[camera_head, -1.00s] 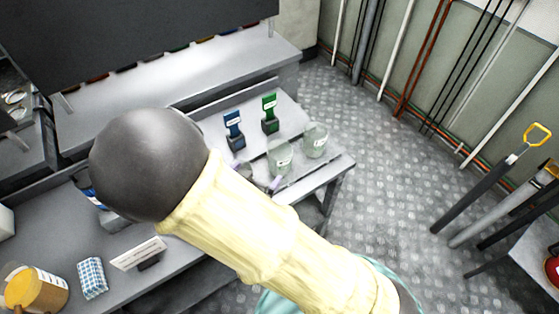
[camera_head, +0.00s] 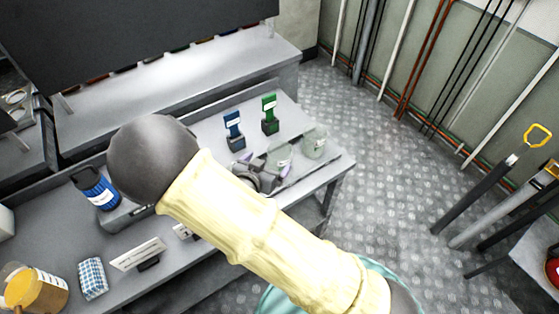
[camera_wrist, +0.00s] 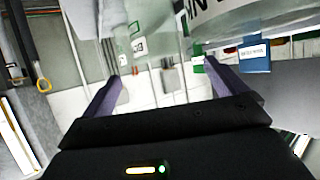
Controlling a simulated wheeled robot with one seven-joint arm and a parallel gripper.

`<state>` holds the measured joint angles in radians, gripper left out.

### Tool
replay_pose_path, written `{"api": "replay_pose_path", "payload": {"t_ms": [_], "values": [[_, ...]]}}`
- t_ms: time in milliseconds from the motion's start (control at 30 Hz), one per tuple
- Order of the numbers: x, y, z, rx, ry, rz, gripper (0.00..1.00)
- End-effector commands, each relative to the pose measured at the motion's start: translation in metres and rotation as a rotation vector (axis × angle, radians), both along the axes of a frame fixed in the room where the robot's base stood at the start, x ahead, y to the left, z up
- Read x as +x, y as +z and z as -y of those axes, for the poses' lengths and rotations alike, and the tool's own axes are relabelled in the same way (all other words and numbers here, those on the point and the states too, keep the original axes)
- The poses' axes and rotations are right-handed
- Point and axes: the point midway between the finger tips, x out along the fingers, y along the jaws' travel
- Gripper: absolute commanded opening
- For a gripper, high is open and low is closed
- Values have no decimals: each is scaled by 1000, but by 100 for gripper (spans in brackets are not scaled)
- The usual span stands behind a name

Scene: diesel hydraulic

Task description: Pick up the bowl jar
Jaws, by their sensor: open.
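Two clear, pale green glass jars stand at the right end of the bench. The right jar (camera_head: 314,142) is in plain view. The left jar (camera_head: 279,154) is partly hidden by my gripper (camera_head: 263,165). I cannot tell which of them is the bowl jar. In the wrist view, my gripper (camera_wrist: 162,75) has its two purple fingers wide apart with nothing gripped. A labelled glass jar (camera_wrist: 138,28) shows beyond the fingers, nearer the left one. A larger, blurred glass shape with dark letters fills the top right.
A blue tagged holder (camera_head: 234,130) and a green one (camera_head: 269,115) stand behind the jars. A blue bottle (camera_head: 98,190), a checked packet (camera_head: 92,278) and a yellow-lidded tub (camera_head: 32,288) are at the left. The floor (camera_head: 370,190) right of the bench is clear.

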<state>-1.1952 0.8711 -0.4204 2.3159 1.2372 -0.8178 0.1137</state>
Motion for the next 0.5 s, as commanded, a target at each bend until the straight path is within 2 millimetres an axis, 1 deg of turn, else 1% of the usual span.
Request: {"api": "replay_pose_path", "payload": {"t_ms": [33, 100, 200, 300, 500], "values": [[8, -4, 5, -3, -4, 0, 97], [18, -9, 9, -2, -3, -1, 97], [29, -14, 13, 0, -2, 0, 97], [34, -17, 15, -1, -2, 0, 97], [35, -18, 15, 0, -1, -1, 97]]}}
